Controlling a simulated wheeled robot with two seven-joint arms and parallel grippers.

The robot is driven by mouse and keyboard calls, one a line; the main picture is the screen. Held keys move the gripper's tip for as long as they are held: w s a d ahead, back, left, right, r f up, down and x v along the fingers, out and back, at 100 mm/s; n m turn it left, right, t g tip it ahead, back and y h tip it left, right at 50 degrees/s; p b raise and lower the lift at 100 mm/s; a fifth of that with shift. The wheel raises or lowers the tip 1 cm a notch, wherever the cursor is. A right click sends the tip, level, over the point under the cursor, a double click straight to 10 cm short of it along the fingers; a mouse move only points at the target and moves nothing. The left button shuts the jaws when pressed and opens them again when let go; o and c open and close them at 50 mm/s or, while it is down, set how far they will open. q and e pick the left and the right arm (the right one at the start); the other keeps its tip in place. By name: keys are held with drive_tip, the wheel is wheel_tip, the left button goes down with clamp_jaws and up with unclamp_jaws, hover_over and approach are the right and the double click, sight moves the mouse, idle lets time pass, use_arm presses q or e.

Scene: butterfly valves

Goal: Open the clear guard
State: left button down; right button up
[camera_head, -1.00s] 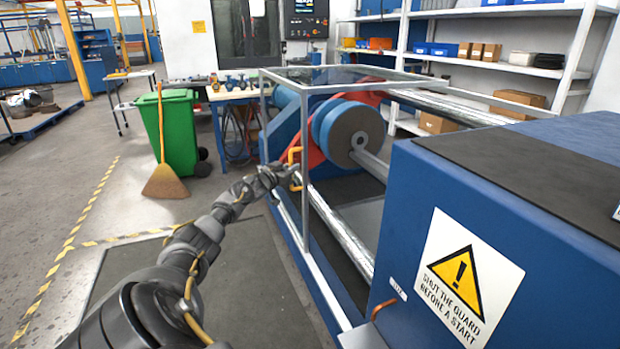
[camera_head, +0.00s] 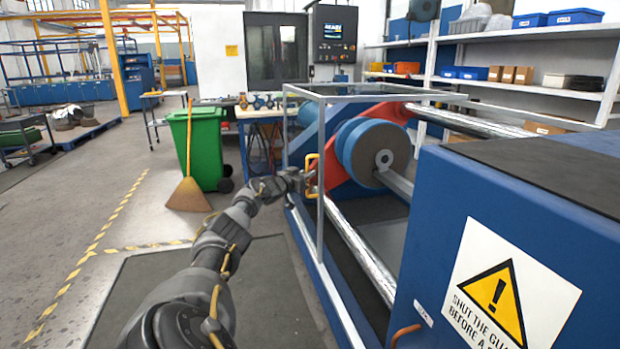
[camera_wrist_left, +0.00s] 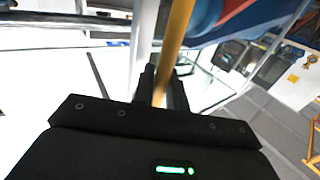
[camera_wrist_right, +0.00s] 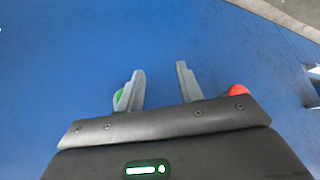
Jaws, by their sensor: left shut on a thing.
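The clear guard (camera_head: 321,115) is a see-through box with a grey frame over the blue machine. It looks closed around the near end of the big roller (camera_head: 378,152). A yellow handle (camera_head: 312,172) is on its left side. My left gripper (camera_head: 302,182) is at this handle. In the left wrist view the yellow bar (camera_wrist_left: 172,52) runs between the fingers, and the gripper is shut on it. My right gripper (camera_wrist_right: 160,76) shows only in its wrist view. Its fingers are apart and empty in front of a blue surface (camera_wrist_right: 60,60).
Green and red round parts (camera_wrist_right: 237,91) show beside the right fingers. A blue cabinet with a warning sign (camera_head: 505,290) stands at the near right. A green bin (camera_head: 205,150) and a broom (camera_head: 189,190) stand left of the machine.

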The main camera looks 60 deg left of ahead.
use_arm(q)
drive_tip(key=c, duration=1.5)
unclamp_jaws()
